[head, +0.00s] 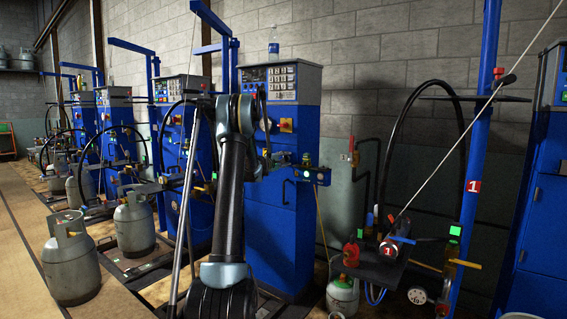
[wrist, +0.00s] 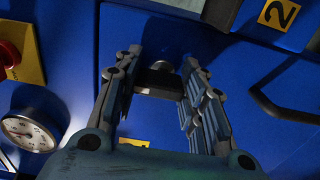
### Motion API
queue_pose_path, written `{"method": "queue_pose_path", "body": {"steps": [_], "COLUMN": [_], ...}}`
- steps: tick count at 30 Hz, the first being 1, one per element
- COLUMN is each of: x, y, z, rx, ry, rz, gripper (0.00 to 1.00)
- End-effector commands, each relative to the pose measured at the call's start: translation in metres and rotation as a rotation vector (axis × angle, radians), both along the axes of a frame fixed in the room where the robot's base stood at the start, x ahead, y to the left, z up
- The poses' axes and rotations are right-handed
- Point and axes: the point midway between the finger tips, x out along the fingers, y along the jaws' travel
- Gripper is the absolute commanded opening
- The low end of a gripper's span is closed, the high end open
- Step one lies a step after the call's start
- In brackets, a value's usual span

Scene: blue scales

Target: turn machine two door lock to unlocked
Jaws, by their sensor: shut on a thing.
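In the wrist view my gripper (wrist: 163,66) reaches up to a blue door panel (wrist: 240,75). Its two fingers stand on either side of a small dark lock knob (wrist: 158,80) and are shut on it, with the fingertips hiding its ends. I cannot tell which way the lock is turned.
In the wrist view a red button on a yellow plate (wrist: 32,50) and a round gauge (wrist: 31,132) are at left, and a dark door handle (wrist: 275,95) is at right. In the head view a gas cylinder (head: 72,265) stands at left and a scale post (head: 477,160) at right.

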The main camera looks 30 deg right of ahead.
Motion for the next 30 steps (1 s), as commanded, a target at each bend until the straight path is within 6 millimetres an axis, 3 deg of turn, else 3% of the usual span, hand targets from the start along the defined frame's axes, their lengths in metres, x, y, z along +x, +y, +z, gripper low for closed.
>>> {"method": "queue_pose_path", "body": {"steps": [13, 14, 16, 30], "x": [-0.0021, -0.0021, -0.0019, -0.0036], "y": [-0.0013, -0.0014, -0.0013, 0.0082], "z": [-0.0019, -0.0019, -0.0017, -0.0004], "rx": [0.006, 0.006, 0.006, 0.004], "ry": [-0.01, -0.01, -0.009, -0.008], "rz": [-0.004, -0.004, -0.004, 0.0], "gripper": [0.14, 0.45, 0.58, 0.58]}}
